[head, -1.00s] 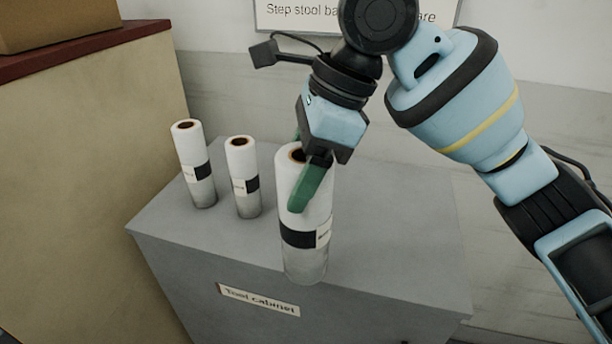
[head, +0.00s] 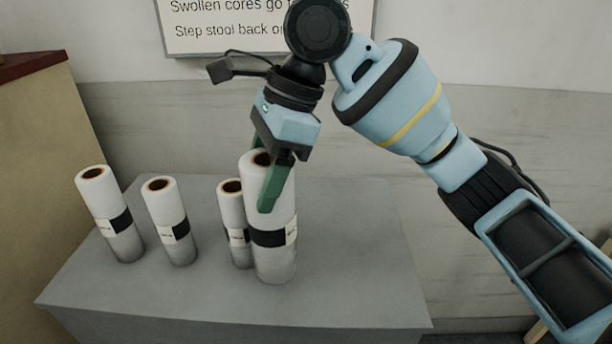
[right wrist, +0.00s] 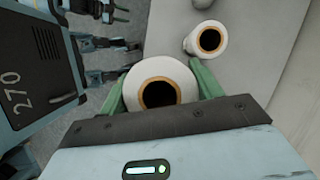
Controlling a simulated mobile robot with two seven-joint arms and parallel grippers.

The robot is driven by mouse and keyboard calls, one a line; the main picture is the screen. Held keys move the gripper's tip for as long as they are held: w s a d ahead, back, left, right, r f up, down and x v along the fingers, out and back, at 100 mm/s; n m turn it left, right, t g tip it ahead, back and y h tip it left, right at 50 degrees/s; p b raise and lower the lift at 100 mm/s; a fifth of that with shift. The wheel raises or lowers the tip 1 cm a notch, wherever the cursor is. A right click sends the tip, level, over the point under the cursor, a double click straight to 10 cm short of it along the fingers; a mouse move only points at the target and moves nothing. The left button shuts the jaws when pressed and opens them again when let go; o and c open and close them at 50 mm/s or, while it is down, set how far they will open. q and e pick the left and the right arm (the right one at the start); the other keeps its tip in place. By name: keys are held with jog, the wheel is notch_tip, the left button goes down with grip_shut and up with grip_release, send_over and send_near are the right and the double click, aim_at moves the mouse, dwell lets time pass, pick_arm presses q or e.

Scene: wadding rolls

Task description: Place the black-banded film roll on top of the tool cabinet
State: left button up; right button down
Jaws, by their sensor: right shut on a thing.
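The black-banded film roll (head: 272,255) is a white upright cylinder with a brown-rimmed core and a black band. My right gripper (head: 268,172) is shut around its upper part. The roll shows over the grey top of the tool cabinet (head: 340,260); I cannot tell whether its base touches. The right wrist view looks down on the held roll's open core (right wrist: 160,92) between green fingers. A part of my body at that view's upper left may be my left gripper (right wrist: 117,12); its state is unclear. The left gripper is not in the head view.
Similar banded rolls stand on the cabinet: one at the left (head: 108,215), one beside it (head: 170,222), and one (head: 233,225) close behind and partly hidden by the held roll. The cabinet top is clear at the right. A wall sign (head: 265,25) hangs behind.

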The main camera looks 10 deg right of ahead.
jog(key=w+d+f, duration=0.4)
jog(key=w+d, duration=0.1)
jog(key=d, duration=0.3)
jog(key=shift+w+d, duration=0.2)
jog(key=shift+d, duration=0.1)
jog(key=shift+f, duration=0.2)
jog(key=shift+c, duration=1.5)
grip_release()
jog(key=shift+f, duration=0.15)
jog(key=v, duration=1.2)
